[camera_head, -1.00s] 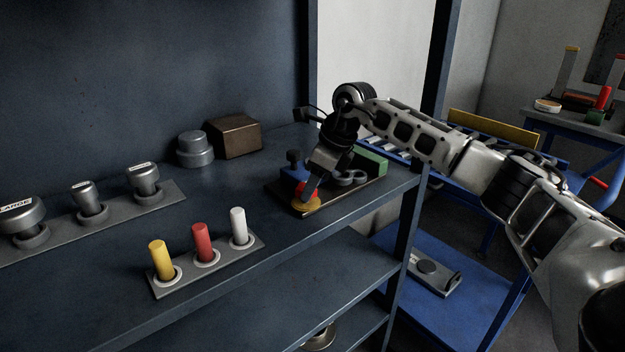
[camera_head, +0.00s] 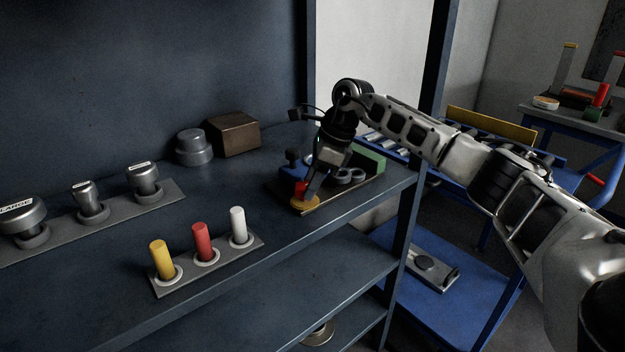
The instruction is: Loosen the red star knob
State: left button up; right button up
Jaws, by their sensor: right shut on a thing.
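The red star knob (camera_head: 300,188) sits above a round yellow base (camera_head: 304,203) at the front left of a dark board (camera_head: 325,202) on the shelf. My right gripper (camera_head: 308,190) reaches down from above and is shut on the red knob, hiding part of it. The knob's star shape is too small to make out. My left gripper is not in view.
On the board are a blue block with a dark knob (camera_head: 292,157), a grey looped part (camera_head: 350,176) and a green block (camera_head: 370,160). A rack of yellow, red and white pegs (camera_head: 208,266) stands in front. A brown block (camera_head: 233,135) lies behind.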

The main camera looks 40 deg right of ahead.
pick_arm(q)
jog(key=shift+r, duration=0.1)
pick_arm(e)
jog(key=o, duration=1)
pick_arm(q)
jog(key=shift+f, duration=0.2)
pick_arm(e)
jog(key=v, duration=1.6)
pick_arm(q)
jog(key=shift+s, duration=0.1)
pick_arm(e)
jog(key=shift+s, duration=0.15)
